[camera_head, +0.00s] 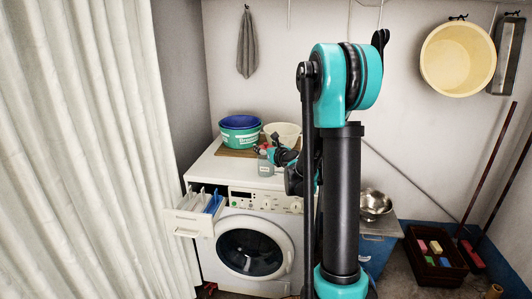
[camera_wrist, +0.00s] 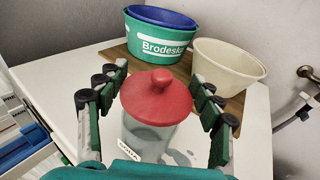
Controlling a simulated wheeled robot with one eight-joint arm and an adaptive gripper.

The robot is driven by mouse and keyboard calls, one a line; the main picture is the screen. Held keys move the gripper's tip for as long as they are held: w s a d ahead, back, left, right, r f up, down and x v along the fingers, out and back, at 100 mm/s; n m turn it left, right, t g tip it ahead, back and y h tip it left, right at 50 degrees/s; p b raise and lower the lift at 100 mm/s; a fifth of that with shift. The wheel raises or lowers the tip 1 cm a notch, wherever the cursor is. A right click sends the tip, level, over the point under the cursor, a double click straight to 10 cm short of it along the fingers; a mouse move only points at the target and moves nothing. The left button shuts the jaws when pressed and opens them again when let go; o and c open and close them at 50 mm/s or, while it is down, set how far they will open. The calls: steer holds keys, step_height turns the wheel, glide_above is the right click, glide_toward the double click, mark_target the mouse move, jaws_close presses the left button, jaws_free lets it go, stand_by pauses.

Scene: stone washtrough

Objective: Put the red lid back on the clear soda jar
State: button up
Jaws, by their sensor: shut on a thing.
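The clear soda jar (camera_wrist: 145,140), with a white label reading SODA, stands on top of the white washing machine. The red lid (camera_wrist: 157,97) with its round knob is over the jar's mouth in the wrist view and hides it. I cannot tell whether the lid rests on the rim or is slightly above it. My gripper (camera_wrist: 160,84) has its fingers on both sides of the lid and is shut on it. In the head view the jar (camera_head: 264,168) shows small below my gripper (camera_head: 267,153), near the machine's front edge.
Behind the jar, a green tub (camera_wrist: 160,46) with a blue basin (camera_wrist: 162,16) in it and a cream bowl (camera_wrist: 228,66) stand on a wooden board. The detergent drawer (camera_head: 200,215) is pulled out at the front left. Some machine top around the jar is clear.

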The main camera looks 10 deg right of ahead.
steer(key=shift+f, duration=1.15)
steer(key=shift+f, duration=0.55)
steer(key=o, duration=0.9)
steer(key=shift+r, duration=0.15)
